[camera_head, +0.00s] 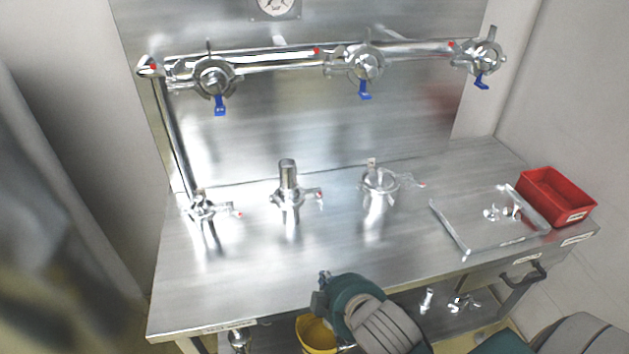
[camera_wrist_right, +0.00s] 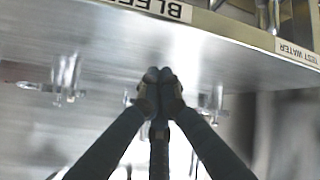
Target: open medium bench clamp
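Three metal clamps sit on the steel bench (camera_head: 260,270): a left one (camera_head: 203,210) under the down pipe, a middle one (camera_head: 290,200) around a short upright stub, and a right one (camera_head: 380,183) shaped like an open ring. I cannot tell for sure which is the medium one. Each has a small red-tipped part on its right. My right gripper (camera_head: 321,290) is at the bench's front edge, apart from all the clamps. In the right wrist view its fingertips (camera_wrist_right: 159,76) meet, with nothing visible between them. My left gripper is not in view.
A pipe (camera_head: 270,58) with several blue-handled valves runs along the back wall. A clear tray (camera_head: 470,245) with small parts and a red bin (camera_head: 552,196) stand at the right. A yellow bucket (camera_head: 318,338) is below the front edge. The bench's front left is clear.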

